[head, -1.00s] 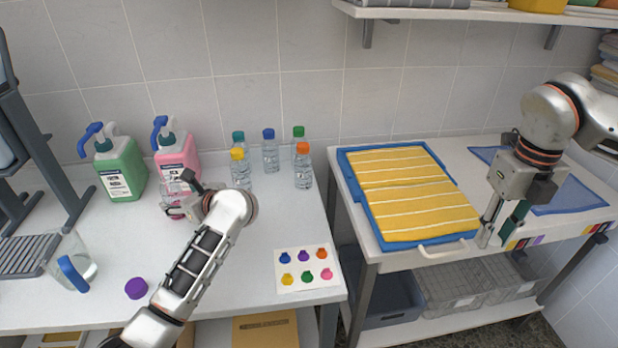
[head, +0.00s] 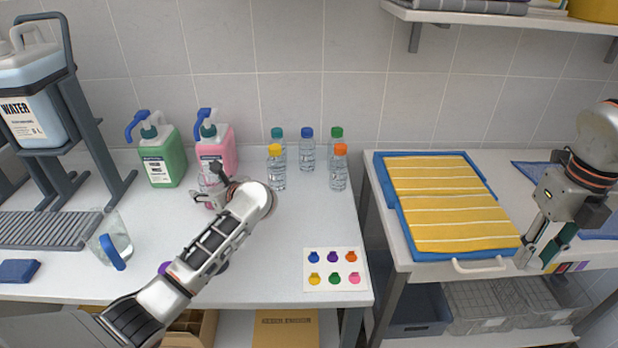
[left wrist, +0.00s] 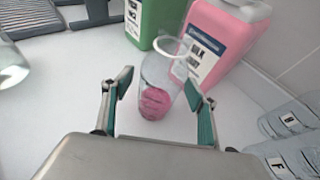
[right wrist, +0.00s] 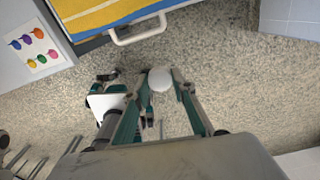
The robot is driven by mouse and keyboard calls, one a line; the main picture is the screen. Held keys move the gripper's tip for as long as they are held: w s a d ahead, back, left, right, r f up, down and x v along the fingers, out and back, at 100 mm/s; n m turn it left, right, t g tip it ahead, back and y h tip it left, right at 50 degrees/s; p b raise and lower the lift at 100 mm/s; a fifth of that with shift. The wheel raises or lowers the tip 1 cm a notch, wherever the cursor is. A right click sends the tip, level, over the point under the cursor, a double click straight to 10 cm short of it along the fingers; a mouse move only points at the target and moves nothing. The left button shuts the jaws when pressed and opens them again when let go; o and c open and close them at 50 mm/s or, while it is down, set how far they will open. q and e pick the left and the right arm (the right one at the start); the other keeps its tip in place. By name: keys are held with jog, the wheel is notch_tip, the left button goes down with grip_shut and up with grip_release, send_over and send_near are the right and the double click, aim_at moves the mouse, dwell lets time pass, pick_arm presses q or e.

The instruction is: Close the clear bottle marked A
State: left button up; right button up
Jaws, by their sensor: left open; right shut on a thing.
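A clear bottle with pink liquid (left wrist: 155,100) stands upright on the table; its top looks open, with no cap on it, and I cannot read a letter on it. It also shows in the head view (head: 208,184), partly hidden by my left gripper (head: 217,188). In the left wrist view the left fingers are open, one on each side of the bottle. A purple cap (head: 164,267) lies on the table, mostly hidden behind my left arm. My right gripper (head: 534,258) is shut on a small white round thing (right wrist: 160,79), in front of the towel table.
Pink (head: 222,148) and green (head: 163,160) pump jugs stand behind the bottle. Several capped bottles (head: 339,172) stand to its right. A jug with a blue handle (head: 115,240) is at left. A card of coloured caps (head: 334,270) lies at the front right.

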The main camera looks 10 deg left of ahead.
pick_arm(q)
jog(key=c, duration=1.4)
jog(key=shift+o, duration=0.2)
